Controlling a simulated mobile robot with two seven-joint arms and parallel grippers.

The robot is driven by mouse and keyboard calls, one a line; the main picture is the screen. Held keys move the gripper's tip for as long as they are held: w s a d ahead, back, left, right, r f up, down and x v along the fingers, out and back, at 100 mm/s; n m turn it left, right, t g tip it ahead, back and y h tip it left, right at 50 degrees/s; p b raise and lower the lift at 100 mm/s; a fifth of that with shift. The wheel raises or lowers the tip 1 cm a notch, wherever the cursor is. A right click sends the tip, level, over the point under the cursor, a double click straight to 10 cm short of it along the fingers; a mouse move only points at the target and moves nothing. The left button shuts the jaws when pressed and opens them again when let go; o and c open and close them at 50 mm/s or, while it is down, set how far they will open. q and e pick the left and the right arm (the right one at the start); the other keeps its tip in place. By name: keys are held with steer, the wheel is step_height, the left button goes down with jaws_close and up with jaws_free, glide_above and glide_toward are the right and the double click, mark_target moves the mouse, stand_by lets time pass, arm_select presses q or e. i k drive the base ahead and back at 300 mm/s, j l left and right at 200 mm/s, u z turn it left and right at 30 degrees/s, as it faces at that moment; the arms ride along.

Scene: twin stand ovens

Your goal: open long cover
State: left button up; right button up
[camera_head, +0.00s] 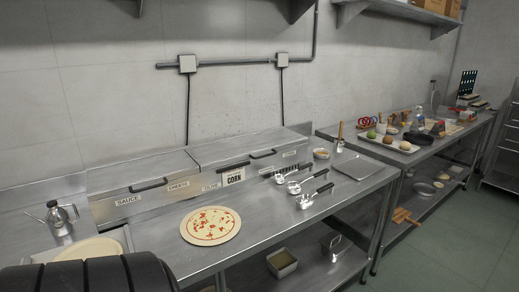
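The steel prep counter has two steel covers along its back, against the wall, and both look shut. The left cover (140,171) has one black handle (149,185) and sits above the labels SAUCE and CHEESE. The right cover (245,148) looks longer and has two black handles, one at its left (233,166) and one at its right (263,154). Labels below it include OLIVE and CORN. What lies under the covers is hidden. Neither of my grippers is in view.
A pizza (211,225) lies on the counter before the covers. Several ladles (313,196) lie to its right, near a small bowl (321,153) and a flat tray (353,167). A metal oil can (58,216) stands at left. A ribbed black shape fills the lower left corner.

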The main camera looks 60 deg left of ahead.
mark_target(260, 145)
steer(key=i+j+u, duration=0.1)
steer(key=u, duration=0.25)
steer(key=i+u, duration=0.2)
steer(key=u, duration=0.15)
